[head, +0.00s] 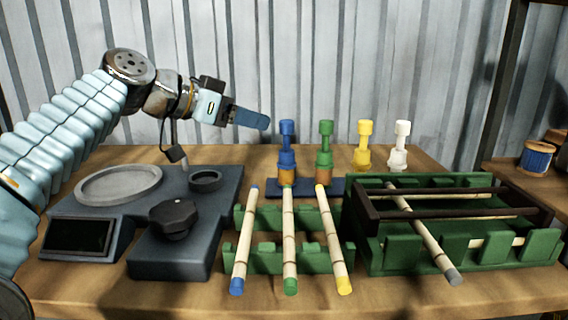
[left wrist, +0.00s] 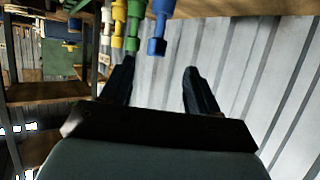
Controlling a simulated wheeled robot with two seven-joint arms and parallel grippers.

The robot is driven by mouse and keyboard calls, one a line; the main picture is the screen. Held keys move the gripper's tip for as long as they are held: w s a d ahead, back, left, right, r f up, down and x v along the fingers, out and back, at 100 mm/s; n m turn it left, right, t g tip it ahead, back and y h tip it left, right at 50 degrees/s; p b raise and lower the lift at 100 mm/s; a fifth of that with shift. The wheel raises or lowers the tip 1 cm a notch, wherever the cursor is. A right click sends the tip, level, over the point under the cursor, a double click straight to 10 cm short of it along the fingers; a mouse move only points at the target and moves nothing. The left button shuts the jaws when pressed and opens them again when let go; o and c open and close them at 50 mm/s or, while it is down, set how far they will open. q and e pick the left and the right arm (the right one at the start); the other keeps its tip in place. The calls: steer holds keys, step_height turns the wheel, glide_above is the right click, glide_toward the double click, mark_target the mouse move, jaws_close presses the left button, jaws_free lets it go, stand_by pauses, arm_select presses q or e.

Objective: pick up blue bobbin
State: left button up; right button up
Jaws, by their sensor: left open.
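The blue bobbin (head: 287,150) stands upright at the left end of a row on a dark blue rack (head: 272,188) at the back of the table. Its lower end is partly hidden behind a rattan stick. My left gripper (head: 264,122) is in the air just left of its top, pointing right, open and empty. In the left wrist view the blue bobbin (left wrist: 159,28) is beyond the fingers of my left gripper (left wrist: 160,84), near the top edge, and not between them. My right gripper is not in view.
Green (head: 324,148), yellow (head: 362,145) and white (head: 400,145) bobbins stand right of it. In front are rattan sticks (head: 290,240) on a green holder (head: 262,260), a green frame (head: 385,260), and a dark station with a knob (head: 172,217). A blue spool (head: 537,156) sits on the right shelf.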

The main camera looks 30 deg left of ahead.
arm_select(q)
steer(key=x, duration=0.6)
glide_above(293, 161)
step_height(293, 161, down, 3)
steer(key=shift+w+r+p, duration=0.15)
steer(key=shift+r+p, duration=0.1)
steer(key=shift+p, duration=0.15)
jaws_close()
